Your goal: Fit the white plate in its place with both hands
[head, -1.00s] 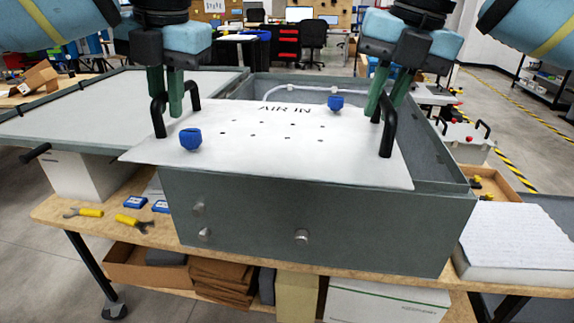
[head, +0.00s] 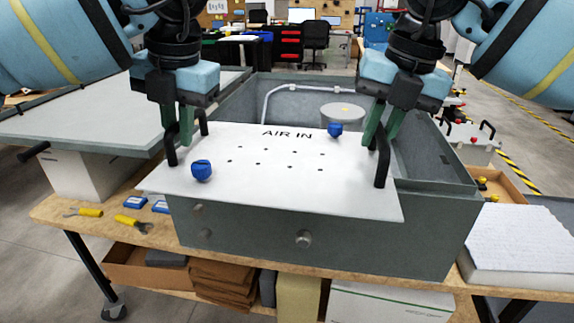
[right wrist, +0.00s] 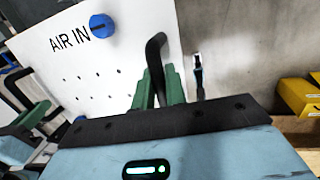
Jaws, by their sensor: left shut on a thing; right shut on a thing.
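The white plate (head: 290,185), marked AIR IN, has two blue knobs (head: 201,170), several small holes and a black handle at each side. It is held over the front of the open grey analyser box (head: 350,240), overhanging its front wall and left edge. My left gripper (head: 186,135) is shut on the left handle (head: 171,150). My right gripper (head: 376,140) is shut on the right handle (head: 382,165). The right wrist view also shows the plate (right wrist: 100,70) and green fingers at the handle (right wrist: 155,55). Whether the plate touches the box is unclear.
The box's grey lid (head: 80,125) lies open at the left. A round grey part (head: 343,113) and a pale tube (head: 265,105) are inside the box behind the plate. Yellow-handled tools (head: 130,222) lie on the bench, and a white block (head: 515,240) stands at the right.

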